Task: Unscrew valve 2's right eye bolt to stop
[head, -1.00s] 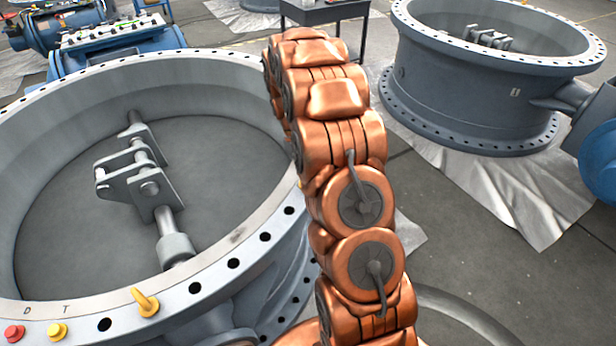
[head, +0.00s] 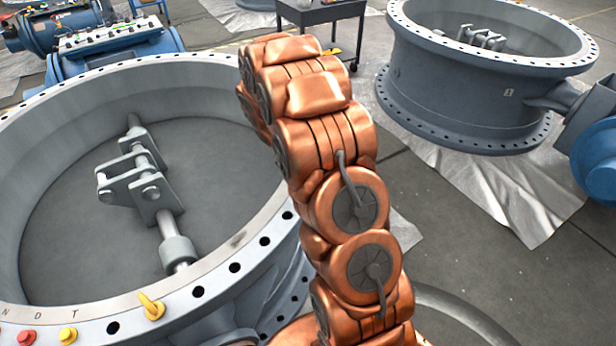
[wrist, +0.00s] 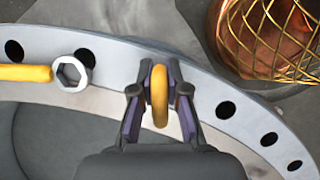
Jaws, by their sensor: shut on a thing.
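In the wrist view my gripper (wrist: 160,80) is shut on a yellow eye bolt (wrist: 160,104), with one finger on each side of its ring. The eye bolt stands at the grey valve flange (wrist: 215,82), which has dark bolt holes; its threaded end is hidden. In the head view the large grey valve (head: 262,128) lies open at the left, with a hinge bracket and shaft inside. Another yellow eye bolt (head: 151,306) stands on its near rim, apart from my gripper. My gripper and the held bolt do not show in the head view.
A wrench with a yellow handle (wrist: 25,73) lies on the flange left of the held bolt. A yellow wire mesh (wrist: 268,40) is at the upper right. Red and yellow knobs (head: 68,336) sit on the near rim. Another valve (head: 470,100) and a cart (head: 320,14) stand behind.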

